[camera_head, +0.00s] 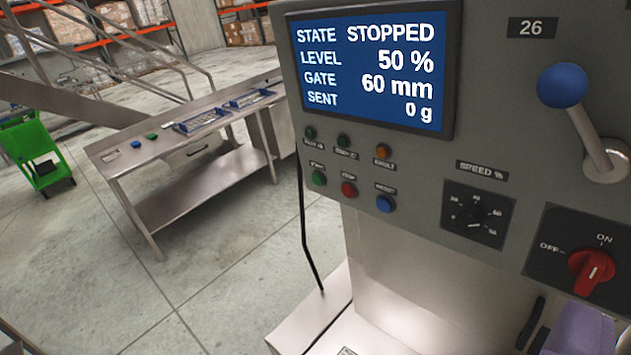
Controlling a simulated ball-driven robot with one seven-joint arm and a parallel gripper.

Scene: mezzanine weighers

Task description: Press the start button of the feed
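The grey control panel (480,120) of the feed fills the right half of the view, tilted. Its blue screen (375,65) reads STATE STOPPED, LEVEL 50 %, GATE 60 mm, SENT 0 g. Below the screen is a lower row of three buttons: a green button (318,178) at left, a red button (348,189) in the middle and a blue button (385,203) at right. The small labels above them are blurred; the green one's label looks like START.
Small lamps (343,141) sit above the buttons. A steel table (205,185) and green cart (34,150) stand left, with open floor between.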

